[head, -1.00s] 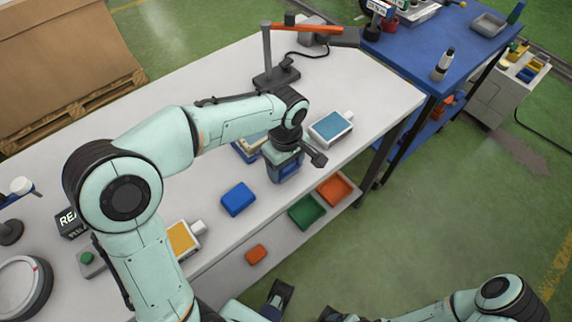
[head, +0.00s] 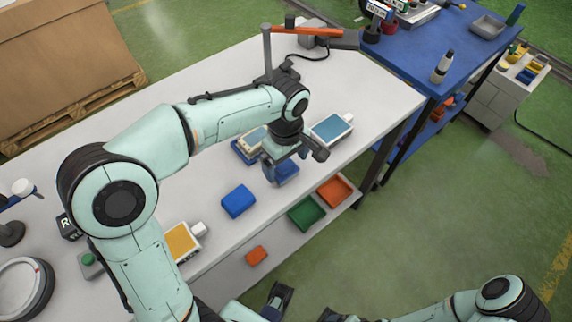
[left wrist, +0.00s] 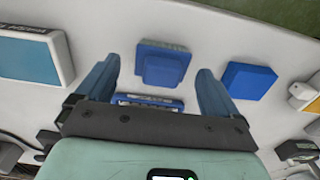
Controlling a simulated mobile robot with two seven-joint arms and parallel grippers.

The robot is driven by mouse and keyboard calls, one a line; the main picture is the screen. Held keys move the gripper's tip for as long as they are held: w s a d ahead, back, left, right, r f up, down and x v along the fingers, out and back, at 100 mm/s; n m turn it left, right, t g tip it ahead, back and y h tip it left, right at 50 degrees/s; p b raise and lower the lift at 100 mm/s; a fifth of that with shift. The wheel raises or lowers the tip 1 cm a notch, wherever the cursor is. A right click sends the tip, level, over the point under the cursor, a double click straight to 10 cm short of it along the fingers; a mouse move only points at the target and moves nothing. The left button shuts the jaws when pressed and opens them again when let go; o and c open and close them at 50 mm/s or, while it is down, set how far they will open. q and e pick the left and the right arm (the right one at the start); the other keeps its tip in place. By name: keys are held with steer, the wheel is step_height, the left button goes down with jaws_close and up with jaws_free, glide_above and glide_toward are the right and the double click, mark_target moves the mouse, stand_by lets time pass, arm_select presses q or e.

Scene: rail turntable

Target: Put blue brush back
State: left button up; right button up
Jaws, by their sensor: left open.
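A blue brush (left wrist: 163,64), a blue block with a grey-green edge along its far side, lies on the white table between my left gripper's fingers (left wrist: 160,72) in the left wrist view. I see clear gaps on both sides of it. In the head view my left gripper (head: 281,170) is open, pointing down over the brush and mostly covering it. A blue holder (head: 243,152) with a beige-topped piece stands behind the gripper, partly hidden. Its blue edge also shows below the brush in the left wrist view (left wrist: 150,102).
A plain blue block (head: 238,200) lies left of the gripper. A white box with a blue top (head: 332,128) is to its right. A yellow-topped box (head: 182,242) is nearer. Green (head: 306,212) and orange (head: 334,190) bins sit below the table edge.

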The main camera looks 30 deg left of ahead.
mark_target(286, 164)
arm_select(q)
step_height(286, 164, up, 9)
steer(key=p, duration=0.1)
steer(key=shift+p, duration=0.3)
stand_by(0.4)
